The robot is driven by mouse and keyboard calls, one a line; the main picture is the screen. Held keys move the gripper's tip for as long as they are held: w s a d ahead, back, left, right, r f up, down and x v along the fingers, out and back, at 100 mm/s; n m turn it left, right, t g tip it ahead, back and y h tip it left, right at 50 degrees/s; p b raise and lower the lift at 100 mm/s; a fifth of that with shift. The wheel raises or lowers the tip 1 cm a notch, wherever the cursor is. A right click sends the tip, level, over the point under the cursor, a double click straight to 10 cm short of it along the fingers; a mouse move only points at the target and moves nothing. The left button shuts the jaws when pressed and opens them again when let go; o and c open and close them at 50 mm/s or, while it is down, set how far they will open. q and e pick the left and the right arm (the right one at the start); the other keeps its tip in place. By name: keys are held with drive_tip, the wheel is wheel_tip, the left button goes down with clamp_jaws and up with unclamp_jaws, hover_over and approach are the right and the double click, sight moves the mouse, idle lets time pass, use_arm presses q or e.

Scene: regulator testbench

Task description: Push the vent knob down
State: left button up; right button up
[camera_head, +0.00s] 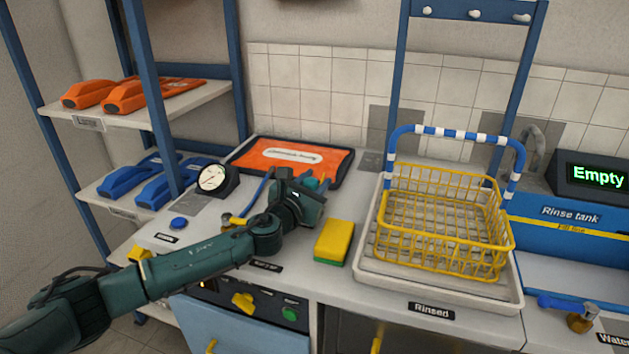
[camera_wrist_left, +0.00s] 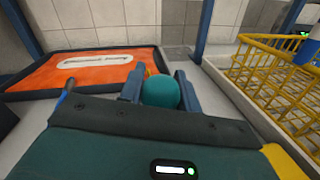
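My left gripper (camera_head: 308,186) reaches over the counter from the left, behind the sponge. In the left wrist view its two fingers (camera_wrist_left: 160,82) stand apart, one on each side of a round teal knob (camera_wrist_left: 160,92). Whether they press on it, I cannot tell. In the head view a bit of teal (camera_head: 312,183) shows at the fingers, mostly hidden by the gripper. A blue round knob (camera_head: 179,223) sits on the counter left of my forearm. Its label is too small to read, so which knob is the vent knob is not clear. My right gripper is not in view.
A round gauge (camera_head: 212,178) stands behind the blue knob. An orange-topped tray (camera_head: 291,157) lies at the back. A yellow sponge (camera_head: 334,240) lies right of my gripper. A yellow wire basket (camera_head: 443,228) stands in a white tray (camera_head: 383,279) further right.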

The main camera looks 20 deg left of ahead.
use_arm(q)
drive_tip(key=o, duration=0.4)
drive_tip(key=shift+f, duration=0.2)
drive_tip(key=shift+o, duration=0.2)
drive_tip(key=s, duration=0.4)
drive_tip(key=s+a, duration=0.1)
drive_tip(key=s, duration=0.3)
drive_tip(key=s+a, duration=0.1)
drive_tip(key=s, duration=0.4)
drive_tip(key=shift+a, duration=0.25)
